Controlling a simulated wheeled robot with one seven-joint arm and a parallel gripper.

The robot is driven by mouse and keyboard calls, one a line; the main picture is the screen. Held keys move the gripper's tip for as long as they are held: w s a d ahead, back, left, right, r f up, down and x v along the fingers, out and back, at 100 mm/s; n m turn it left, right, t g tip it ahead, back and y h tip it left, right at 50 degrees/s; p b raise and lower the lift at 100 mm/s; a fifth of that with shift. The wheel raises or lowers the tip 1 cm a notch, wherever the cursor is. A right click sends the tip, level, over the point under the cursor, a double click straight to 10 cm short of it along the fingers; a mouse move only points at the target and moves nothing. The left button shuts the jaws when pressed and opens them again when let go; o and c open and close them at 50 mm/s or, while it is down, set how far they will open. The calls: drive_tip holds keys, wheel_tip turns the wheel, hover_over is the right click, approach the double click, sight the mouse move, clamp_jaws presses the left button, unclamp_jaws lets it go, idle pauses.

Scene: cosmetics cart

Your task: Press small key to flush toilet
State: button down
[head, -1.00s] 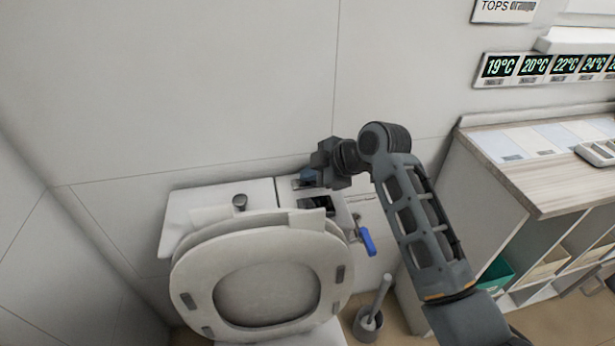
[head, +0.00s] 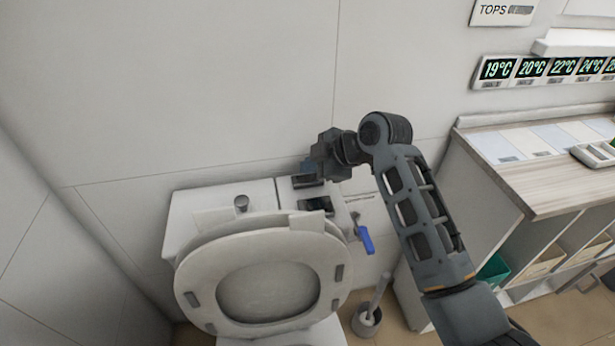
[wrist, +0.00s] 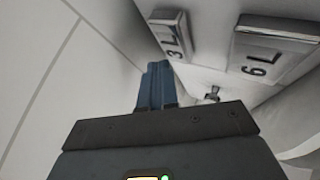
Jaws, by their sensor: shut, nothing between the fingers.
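The white toilet (head: 190,225) stands against the wall in the head view. Two dark-framed flush keys sit on its tank top: a smaller one marked 3 L, the small key (head: 308,181), nearer the wall, and a larger one marked 6 L (head: 315,205). In the wrist view the small key (wrist: 172,36) is up ahead, just right of my fingers, and the 6 L key (wrist: 268,52) is further right. My gripper (wrist: 155,68) is shut, its blue fingers together and empty. In the head view it is by the small key; I cannot tell whether they touch.
A blue-handled valve (head: 366,242) and a toilet brush (head: 368,318) are right of the toilet. A wood-topped shelf unit (head: 545,185) stands at the right. The wall is close behind the tank.

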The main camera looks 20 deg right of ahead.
sight(311, 180)
drive_tip(key=shift+r+p, duration=1.85)
drive_tip(key=shift+r, duration=0.7)
